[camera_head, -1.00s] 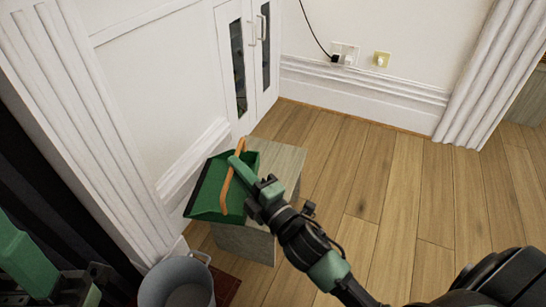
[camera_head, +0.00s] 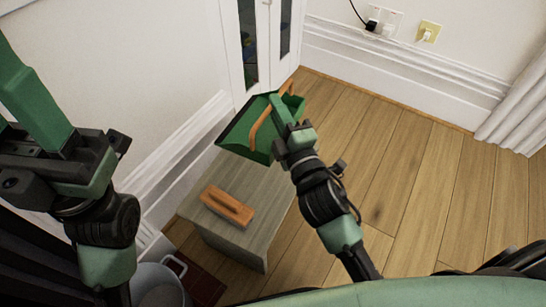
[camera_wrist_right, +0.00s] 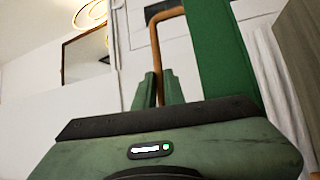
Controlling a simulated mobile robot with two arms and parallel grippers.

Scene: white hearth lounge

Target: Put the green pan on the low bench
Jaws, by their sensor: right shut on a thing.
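The green pan (camera_head: 240,132), a dustpan with an orange bar handle, hangs in the air over the far end of the low bench (camera_head: 238,240). My right gripper (camera_head: 280,112) is shut on it near the handle. In the right wrist view the orange handle (camera_wrist_right: 155,45) rises from between the fingers (camera_wrist_right: 158,88), beside the green pan wall (camera_wrist_right: 222,50). The bench is a grey-brown wooden block. My left gripper (camera_head: 40,115) is at the left, close to the camera and away from the pan; its jaw opening is unclear.
A brown wooden brush (camera_head: 227,206) lies on the bench's near part. A grey bucket (camera_head: 158,285) stands at the near left on a dark red patch (camera_head: 202,283). A white cabinet (camera_head: 258,40) and wall are beyond. The wooden floor (camera_head: 400,180) to the right is clear.

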